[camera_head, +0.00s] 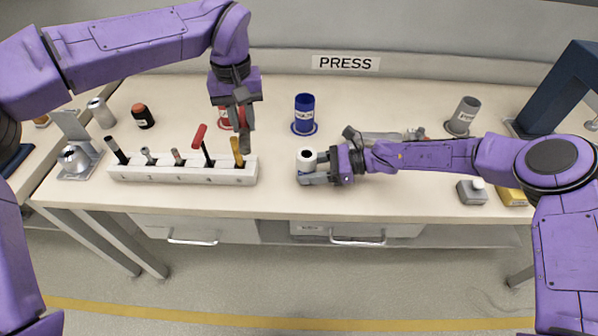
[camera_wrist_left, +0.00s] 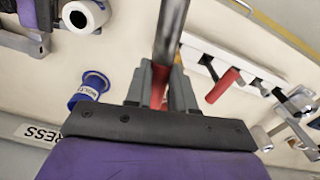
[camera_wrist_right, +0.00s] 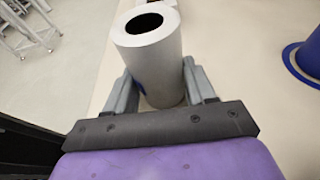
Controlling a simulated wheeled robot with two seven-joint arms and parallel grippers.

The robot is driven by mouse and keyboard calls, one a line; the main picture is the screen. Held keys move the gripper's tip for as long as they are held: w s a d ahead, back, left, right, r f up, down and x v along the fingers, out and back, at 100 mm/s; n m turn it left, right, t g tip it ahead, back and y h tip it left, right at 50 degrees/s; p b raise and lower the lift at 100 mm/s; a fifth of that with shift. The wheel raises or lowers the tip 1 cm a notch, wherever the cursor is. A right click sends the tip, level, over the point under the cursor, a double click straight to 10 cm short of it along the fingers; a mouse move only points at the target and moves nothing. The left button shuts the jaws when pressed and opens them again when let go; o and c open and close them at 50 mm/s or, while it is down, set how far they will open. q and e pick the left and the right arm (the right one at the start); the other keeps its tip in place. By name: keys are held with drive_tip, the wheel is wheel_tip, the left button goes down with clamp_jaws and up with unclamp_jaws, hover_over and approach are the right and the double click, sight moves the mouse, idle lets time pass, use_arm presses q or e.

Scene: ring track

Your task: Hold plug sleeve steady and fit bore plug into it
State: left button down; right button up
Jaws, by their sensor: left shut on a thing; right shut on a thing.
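My right gripper (camera_head: 318,166) is shut on the plug sleeve (camera_head: 307,158), a white upright cylinder with a dark round bore in its top. The right wrist view shows the sleeve (camera_wrist_right: 153,65) between the fingers, bore upward. My left gripper (camera_head: 242,98) is shut on the bore plug, a grey metallic rod (camera_wrist_left: 171,30), high over the right end of the tool rack. The plug's lower end (camera_head: 247,135) points down, to the left of the sleeve and apart from it.
A white rack (camera_head: 183,173) with several tools stands in front of the left gripper. A blue cup (camera_head: 304,114) stands behind the sleeve, and a red cup (camera_head: 225,119) is partly hidden behind the left gripper. A grey cup (camera_head: 465,113) stands at the right. Table between rack and sleeve is clear.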

use_arm(q)
drive_tip(key=w+d+r+n, duration=0.2)
drive_tip(key=d+n, duration=0.1)
drive_tip(key=d, duration=1)
wheel_tip(320, 180, down, 10)
drive_tip(key=shift+s+d+r, duration=0.15)
drive_tip(key=shift+s+d, duration=0.05)
drive_tip(key=c, duration=1)
unclamp_jaws()
drive_tip(key=shift+o, duration=0.2)
wheel_tip(320, 180, up, 12)
